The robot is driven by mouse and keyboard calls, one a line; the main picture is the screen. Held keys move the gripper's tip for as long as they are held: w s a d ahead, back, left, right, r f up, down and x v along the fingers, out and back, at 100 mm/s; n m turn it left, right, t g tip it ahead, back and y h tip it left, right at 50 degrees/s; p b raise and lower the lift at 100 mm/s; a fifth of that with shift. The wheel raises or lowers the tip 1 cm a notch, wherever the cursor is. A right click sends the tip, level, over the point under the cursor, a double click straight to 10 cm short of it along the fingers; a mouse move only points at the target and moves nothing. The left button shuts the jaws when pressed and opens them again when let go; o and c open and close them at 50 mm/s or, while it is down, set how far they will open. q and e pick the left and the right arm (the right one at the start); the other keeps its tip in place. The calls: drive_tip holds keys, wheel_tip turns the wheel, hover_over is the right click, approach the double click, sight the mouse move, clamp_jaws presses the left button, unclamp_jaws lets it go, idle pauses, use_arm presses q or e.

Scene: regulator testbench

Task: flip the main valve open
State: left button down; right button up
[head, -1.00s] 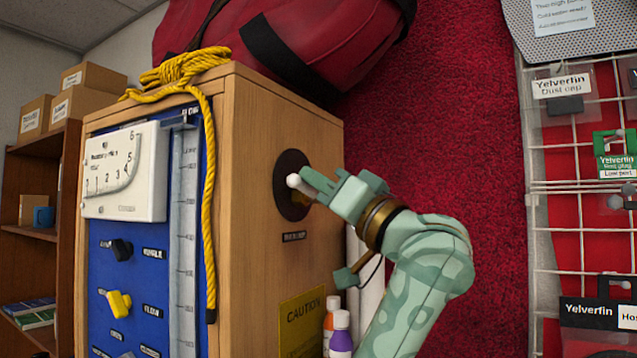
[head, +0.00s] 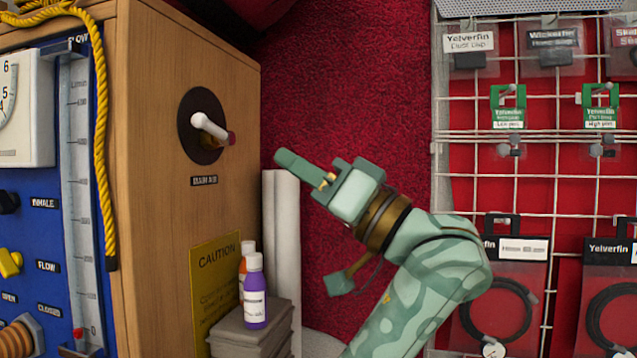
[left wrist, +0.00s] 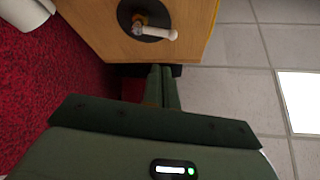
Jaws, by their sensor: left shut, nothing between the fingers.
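The main valve is a white lever handle (head: 211,127) on a black round plate (head: 197,150), set in the side of the wooden cabinet. A small dark label is below it. The lever points out to one side, with a red tip at its right. The valve lever also shows at the top of the left wrist view (left wrist: 155,32). My left gripper (head: 283,158) is shut and empty. It is to the right of the valve and a little lower, apart from it. In the left wrist view its fingers (left wrist: 162,72) are together below the plate. My right gripper does not show.
The cabinet (head: 160,90) has a blue panel and a yellow rope (head: 103,150) at left. A purple bottle (head: 255,295) stands on grey boxes by white rolls (head: 281,250). A wire rack (head: 520,180) with hanging packets is at right.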

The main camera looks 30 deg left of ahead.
use_arm(q)
drive_tip(key=shift+v, duration=1.65)
